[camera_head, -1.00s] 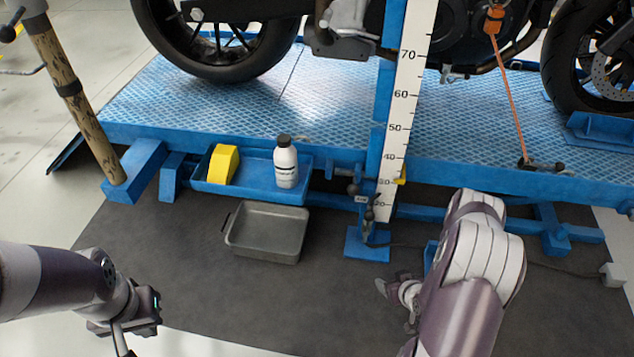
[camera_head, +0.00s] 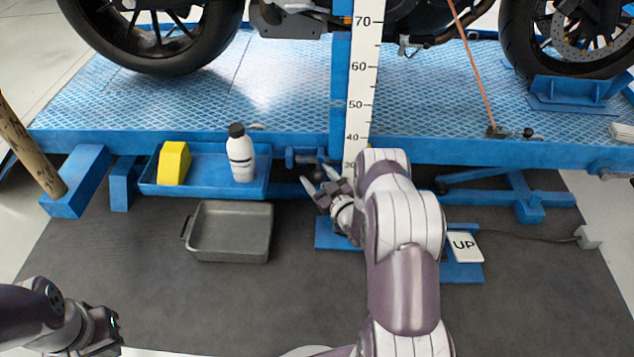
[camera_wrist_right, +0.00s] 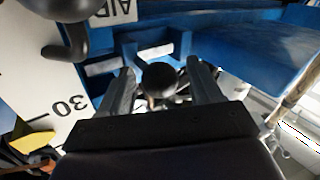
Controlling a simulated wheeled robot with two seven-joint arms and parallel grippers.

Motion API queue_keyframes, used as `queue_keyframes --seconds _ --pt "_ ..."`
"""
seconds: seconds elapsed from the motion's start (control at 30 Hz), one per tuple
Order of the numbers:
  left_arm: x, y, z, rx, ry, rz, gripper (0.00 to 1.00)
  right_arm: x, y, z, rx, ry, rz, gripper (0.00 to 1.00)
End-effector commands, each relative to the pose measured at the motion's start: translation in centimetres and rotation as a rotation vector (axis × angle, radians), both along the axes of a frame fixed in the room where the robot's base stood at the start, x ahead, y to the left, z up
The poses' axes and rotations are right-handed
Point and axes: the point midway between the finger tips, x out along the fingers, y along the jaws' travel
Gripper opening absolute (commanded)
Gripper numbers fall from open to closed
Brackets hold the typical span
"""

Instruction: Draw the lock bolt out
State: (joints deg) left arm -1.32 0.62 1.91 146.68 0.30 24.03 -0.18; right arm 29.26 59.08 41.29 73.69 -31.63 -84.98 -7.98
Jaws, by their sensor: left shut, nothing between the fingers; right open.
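A black ball knob (camera_wrist_right: 158,78), which looks like the lock bolt's handle, lies between the fingers of my open right gripper (camera_wrist_right: 160,92) in the wrist view. The fingers stand on either side with gaps visible. The bolt's shaft is mostly hidden behind the knob. In the head view my right gripper (camera_head: 319,177) is at the blue post beside the ruler scale (camera_head: 362,95), and the knob is hard to make out there. My left gripper (camera_head: 100,338) is shut and empty at the bottom left, partly cut off by the frame.
A second black handle (camera_wrist_right: 65,45) sits near the AIR label at the wrist view's upper left. The blue lift platform (camera_head: 270,95) carries a motorcycle. A blue tray (camera_head: 210,185) holds a yellow block and a white bottle. A grey pan (camera_head: 230,232) lies on the floor mat.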

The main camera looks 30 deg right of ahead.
Motion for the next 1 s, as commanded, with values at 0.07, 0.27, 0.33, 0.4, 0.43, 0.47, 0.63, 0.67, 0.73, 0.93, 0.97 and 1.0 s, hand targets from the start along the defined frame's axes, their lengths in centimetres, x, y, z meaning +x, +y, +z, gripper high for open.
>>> queue_keyframes --seconds 0.07,0.27,0.33,0.4,0.43,0.47,0.63,0.67,0.73,0.93,0.97,1.0 --pt "0.0 0.0 -0.3 0.000 0.000 0.000 0.00 0.4 0.0 -0.1 0.000 0.000 0.000 0.64" --pt "0.0 0.0 -0.2 0.000 -0.001 0.000 0.00 0.6 0.0 0.1 0.001 0.001 0.000 0.64" --pt "0.0 0.0 -0.2 0.000 0.000 0.000 0.00 0.6 0.0 0.1 0.001 0.001 0.000 0.57" --pt "0.0 0.0 -0.2 0.000 0.000 0.000 0.00 0.5 0.0 0.1 0.001 0.001 0.000 0.35" --pt "0.0 0.0 -0.2 0.000 0.000 0.000 0.00 0.5 0.0 0.1 0.001 0.001 0.001 0.25" --pt "0.0 0.0 -0.2 0.000 0.000 0.000 0.00 0.5 0.1 0.1 0.001 0.001 0.001 0.15" --pt "0.0 0.0 -0.1 0.000 0.000 0.000 0.00 0.7 0.5 0.1 0.001 0.003 0.005 0.00" --pt "0.0 0.0 0.0 0.000 0.000 0.000 0.00 1.0 0.9 0.1 0.001 0.003 0.006 0.00" --pt "0.0 0.0 0.3 0.000 0.000 0.000 0.00 1.6 2.1 0.1 0.001 0.003 0.009 0.00" --pt "0.0 0.0 0.5 0.000 0.000 0.000 0.00 3.1 4.5 0.0 0.001 0.004 0.007 0.00" --pt "0.0 0.0 0.5 0.000 0.000 0.000 0.00 3.2 4.6 0.0 0.001 0.005 0.007 0.00" --pt "0.0 0.0 0.5 0.000 0.000 0.000 0.00 3.2 4.7 0.0 0.001 0.005 0.007 0.00"
